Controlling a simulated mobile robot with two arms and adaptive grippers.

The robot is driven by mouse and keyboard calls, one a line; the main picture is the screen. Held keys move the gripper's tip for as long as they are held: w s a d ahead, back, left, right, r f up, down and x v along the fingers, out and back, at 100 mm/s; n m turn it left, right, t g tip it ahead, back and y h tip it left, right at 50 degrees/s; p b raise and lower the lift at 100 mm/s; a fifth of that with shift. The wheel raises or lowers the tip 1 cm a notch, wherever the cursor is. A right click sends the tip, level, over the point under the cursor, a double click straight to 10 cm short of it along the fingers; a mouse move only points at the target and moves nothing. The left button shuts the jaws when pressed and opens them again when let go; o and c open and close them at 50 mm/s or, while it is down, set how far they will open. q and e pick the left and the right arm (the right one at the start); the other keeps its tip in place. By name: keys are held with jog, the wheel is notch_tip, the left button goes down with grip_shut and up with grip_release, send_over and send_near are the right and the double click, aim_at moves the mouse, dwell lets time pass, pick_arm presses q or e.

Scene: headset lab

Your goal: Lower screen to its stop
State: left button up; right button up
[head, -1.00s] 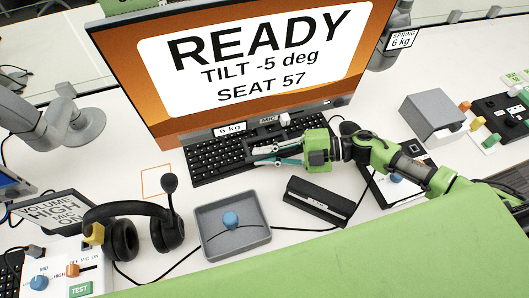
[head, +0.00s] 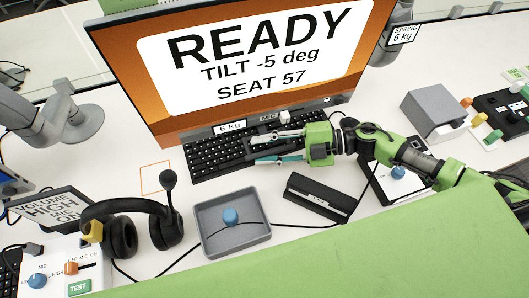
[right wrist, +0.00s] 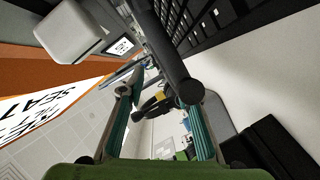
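The screen (head: 270,60) is upright, with an orange display reading READY, TILT -5 deg, SEAT 57. Its lower edge is just behind the keyboard (head: 215,155). A 6 kg label and a small white block (head: 284,117) are at that edge. My right gripper (head: 258,149) is open over the keyboard's right part, in front of the screen's lower edge, with its fingers pointing left. In the right wrist view its two teal fingers (right wrist: 160,105) stand apart; a dark rod shows beyond them, and I cannot tell whether they touch it. My left gripper is not in view.
A grey tray (head: 258,238) with a blue knob, a headset (head: 145,225) and a black box (head: 317,198) are in front of the keyboard. A grey support arm (head: 70,118) stands at left. A grey box (head: 433,113) and control panels are at right. White table shows between.

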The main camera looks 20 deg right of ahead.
notch_tip(320, 180, up, 8)
jog(key=shift+f, duration=0.25)
jog(key=shift+w, duration=0.1)
jog(key=p+v, duration=0.4)
jog(key=v, duration=1.2)
dwell(1.1)
jog(key=shift+f, duration=0.1)
